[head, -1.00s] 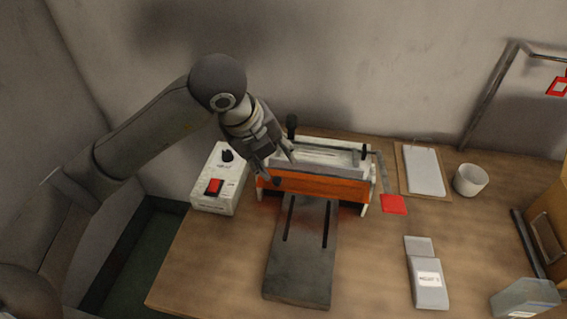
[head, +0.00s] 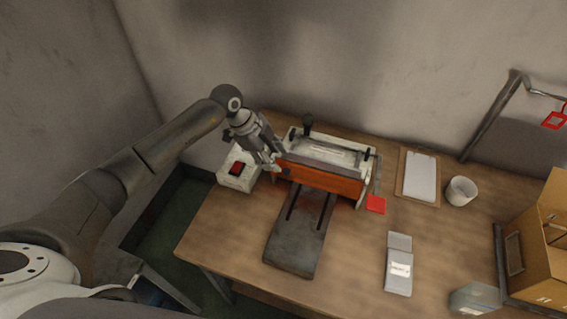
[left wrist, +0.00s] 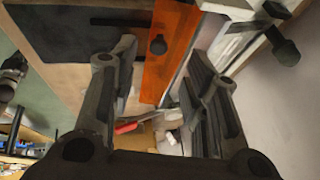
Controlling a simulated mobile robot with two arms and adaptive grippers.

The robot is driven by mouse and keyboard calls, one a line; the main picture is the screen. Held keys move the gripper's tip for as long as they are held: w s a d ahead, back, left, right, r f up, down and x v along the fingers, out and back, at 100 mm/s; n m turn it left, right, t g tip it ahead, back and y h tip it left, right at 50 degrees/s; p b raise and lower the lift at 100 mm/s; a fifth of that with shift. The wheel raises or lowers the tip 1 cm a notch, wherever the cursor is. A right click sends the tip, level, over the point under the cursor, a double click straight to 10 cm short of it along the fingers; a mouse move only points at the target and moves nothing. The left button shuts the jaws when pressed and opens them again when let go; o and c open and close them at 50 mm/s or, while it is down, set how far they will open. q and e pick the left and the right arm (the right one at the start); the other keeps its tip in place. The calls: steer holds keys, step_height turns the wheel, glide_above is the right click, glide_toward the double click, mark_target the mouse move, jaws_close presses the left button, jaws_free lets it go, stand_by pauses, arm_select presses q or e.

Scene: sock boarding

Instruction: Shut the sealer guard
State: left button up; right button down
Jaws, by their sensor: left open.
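The sealer (head: 326,151) stands at the back of the table, with a white bed on top. Its orange guard panel (head: 322,180) runs along the front edge, and the white bed shows uncovered behind it. My left gripper (head: 273,160) is open at the left end of the sealer, by the panel's upper left corner. In the left wrist view the orange panel (left wrist: 172,50) with a black knob (left wrist: 158,45) lies between the two open fingers (left wrist: 163,70). I cannot tell whether a finger touches it. My right gripper is out of view.
A white control box (head: 238,169) with a red switch stands left of the sealer. A dark slotted plate (head: 297,240) lies in front.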

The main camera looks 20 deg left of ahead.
mark_target(286, 171)
arm_select(q)
steer(key=x, duration=0.2)
steer(key=p+x, duration=0.1)
steer(key=x, duration=0.1)
steer(key=shift+d, duration=0.3)
steer(key=shift+x, duration=0.95)
steer(key=shift+a, duration=0.1)
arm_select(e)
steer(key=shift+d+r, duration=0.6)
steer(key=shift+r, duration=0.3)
arm_select(q)
steer(key=c, duration=0.9)
jaws_close()
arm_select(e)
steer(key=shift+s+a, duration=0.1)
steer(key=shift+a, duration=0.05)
